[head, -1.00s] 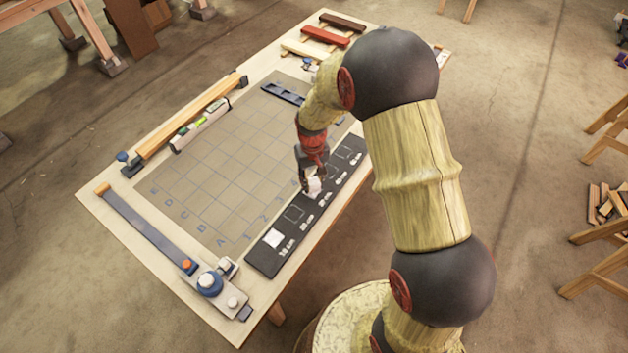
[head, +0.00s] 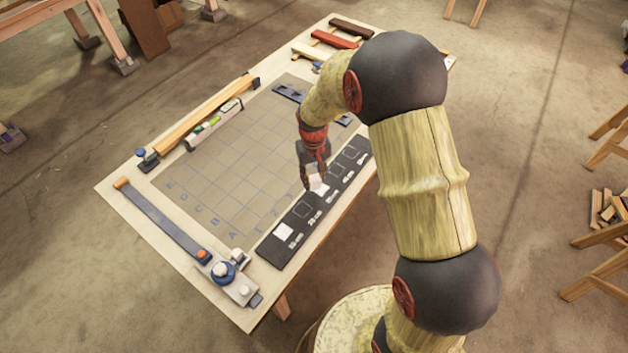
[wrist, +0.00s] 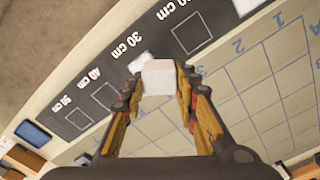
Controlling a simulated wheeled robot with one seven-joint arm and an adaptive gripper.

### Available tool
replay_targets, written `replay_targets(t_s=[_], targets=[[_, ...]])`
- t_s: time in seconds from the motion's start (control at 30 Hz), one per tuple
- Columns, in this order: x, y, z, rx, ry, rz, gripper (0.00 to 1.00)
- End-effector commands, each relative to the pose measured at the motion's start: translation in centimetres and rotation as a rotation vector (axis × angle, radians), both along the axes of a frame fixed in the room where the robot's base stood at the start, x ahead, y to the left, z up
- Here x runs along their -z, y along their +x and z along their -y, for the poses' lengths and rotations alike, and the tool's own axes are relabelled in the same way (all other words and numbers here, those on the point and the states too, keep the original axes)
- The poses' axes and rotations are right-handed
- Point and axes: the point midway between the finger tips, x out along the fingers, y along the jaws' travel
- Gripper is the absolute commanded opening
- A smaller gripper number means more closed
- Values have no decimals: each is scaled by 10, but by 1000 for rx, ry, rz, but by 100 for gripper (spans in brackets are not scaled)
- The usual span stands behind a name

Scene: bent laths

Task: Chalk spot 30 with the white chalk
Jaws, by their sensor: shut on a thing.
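My gripper (wrist: 160,92) is shut on the white chalk (wrist: 158,78), a pale block between the fingertips in the wrist view. In the head view my gripper (head: 312,178) is over the dark strip (head: 262,254) on the table's right side. Spot 30 (wrist: 138,62), beside the "30 cm" label, shows a white patch, partly hidden by the chalk. A white patch also shows there in the head view (head: 319,188). I cannot tell whether the chalk touches the strip.
Spot 20 (wrist: 187,33) and spot 40 (wrist: 107,97) are bare outlines. The 10 cm spot (head: 283,231) is white. The gridded mat (head: 215,180) beside the strip is mostly clear. A spirit level (head: 213,125) and a blue-grey bar (head: 160,220) lie along the edges.

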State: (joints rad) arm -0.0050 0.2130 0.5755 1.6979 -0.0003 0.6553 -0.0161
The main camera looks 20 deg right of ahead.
Motion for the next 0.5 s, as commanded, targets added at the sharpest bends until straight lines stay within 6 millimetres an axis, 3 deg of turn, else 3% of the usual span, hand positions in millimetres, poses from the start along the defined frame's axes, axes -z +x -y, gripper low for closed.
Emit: replay_targets(t_s=[0.23,0.5], targets=[[-25,3,0,0,0,0,2],[-29,4,0,0,0,0,2]])
